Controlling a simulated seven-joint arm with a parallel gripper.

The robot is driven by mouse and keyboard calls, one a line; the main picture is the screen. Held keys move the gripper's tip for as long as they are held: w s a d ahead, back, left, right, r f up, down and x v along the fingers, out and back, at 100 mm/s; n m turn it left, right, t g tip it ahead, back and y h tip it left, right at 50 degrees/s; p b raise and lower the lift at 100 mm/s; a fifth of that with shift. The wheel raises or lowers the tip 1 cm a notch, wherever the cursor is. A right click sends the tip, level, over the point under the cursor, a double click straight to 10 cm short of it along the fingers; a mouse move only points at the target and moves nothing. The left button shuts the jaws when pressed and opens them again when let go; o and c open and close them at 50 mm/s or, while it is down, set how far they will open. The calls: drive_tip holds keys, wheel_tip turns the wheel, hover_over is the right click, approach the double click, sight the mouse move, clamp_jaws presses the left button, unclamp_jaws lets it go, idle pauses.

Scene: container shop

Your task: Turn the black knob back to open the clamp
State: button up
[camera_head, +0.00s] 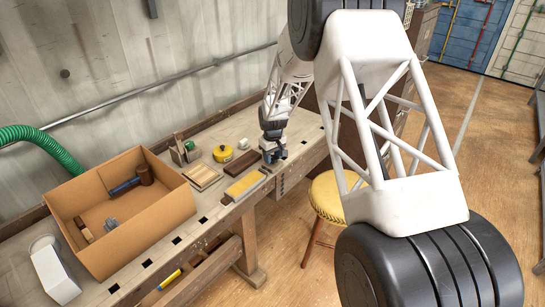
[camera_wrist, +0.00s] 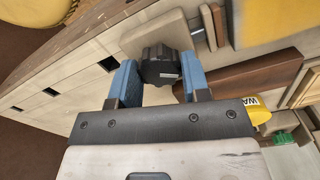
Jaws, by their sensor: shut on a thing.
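The black knob (camera_wrist: 160,65) is a dark, lobed, round handle near the bench edge in the wrist view. My gripper (camera_wrist: 158,75) has a blue finger on each side of it and is shut on it. In the head view my gripper (camera_head: 273,155) points down at the front right of the workbench (camera_head: 210,207). There it hides the knob and most of the clamp, so the clamp's opening cannot be judged.
Close to my gripper lie a dark brown wood block (camera_head: 243,163), a yellow-topped board (camera_head: 245,185) and a yellow tape measure (camera_head: 222,154). A cardboard box (camera_head: 150,229) with tools stands at left on the bench. A yellow stool (camera_head: 327,197) stands in front at right.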

sight(273, 157)
drive_tip(key=n, duration=0.5)
drive_tip(key=shift+n, duration=0.3)
idle(0.4)
drive_tip(key=o, duration=0.9)
drive_tip(key=shift+o, duration=0.2)
drive_tip(key=shift+r, duration=0.15)
drive_tip(key=shift+r, duration=3.7)
drive_tip(key=shift+r, duration=0.15)
